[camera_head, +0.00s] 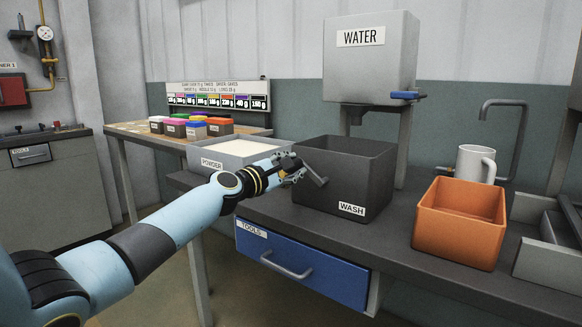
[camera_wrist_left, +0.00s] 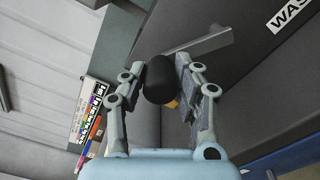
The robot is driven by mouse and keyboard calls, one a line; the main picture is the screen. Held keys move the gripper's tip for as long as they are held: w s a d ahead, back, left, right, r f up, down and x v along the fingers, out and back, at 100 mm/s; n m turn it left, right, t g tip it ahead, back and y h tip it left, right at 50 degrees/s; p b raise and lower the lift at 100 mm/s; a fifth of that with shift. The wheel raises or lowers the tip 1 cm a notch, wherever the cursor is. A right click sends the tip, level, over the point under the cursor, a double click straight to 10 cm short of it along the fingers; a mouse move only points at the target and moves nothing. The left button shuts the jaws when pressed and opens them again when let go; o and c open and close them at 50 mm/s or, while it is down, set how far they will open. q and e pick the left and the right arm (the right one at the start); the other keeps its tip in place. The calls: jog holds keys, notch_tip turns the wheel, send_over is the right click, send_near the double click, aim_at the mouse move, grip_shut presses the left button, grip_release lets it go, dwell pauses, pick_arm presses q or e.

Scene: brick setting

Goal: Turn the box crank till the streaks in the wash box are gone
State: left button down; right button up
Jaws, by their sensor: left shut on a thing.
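The dark grey wash box (camera_head: 335,190), labelled WASH, stands on the bench under the water tank. Its crank (camera_head: 314,170) is a grey arm on the box's left side. My left gripper (camera_head: 292,172) is at that side of the box. In the left wrist view my left gripper (camera_wrist_left: 170,82) is shut on the crank's black knob (camera_wrist_left: 158,80), and the grey crank arm (camera_wrist_left: 208,42) runs from it toward the upper right. The inside floor of the wash box is hidden by its front wall, so I cannot see any streaks. My right gripper is not in view.
A grey water tank (camera_head: 370,60) with a blue lever hangs above the box. A white powder tray (camera_head: 225,155) is at left, an orange bin (camera_head: 460,222) and white mug (camera_head: 475,162) at right. A blue tool drawer (camera_head: 300,268) is below the bench.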

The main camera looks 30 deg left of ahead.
pick_arm(q)
jog(key=c, duration=1)
grip_release()
jog(key=shift+s, duration=0.1)
jog(key=s, duration=0.7)
jog(key=shift+s+a+f, duration=0.1)
jog(key=shift+s+a, duration=0.05)
jog(key=shift+a, duration=0.1)
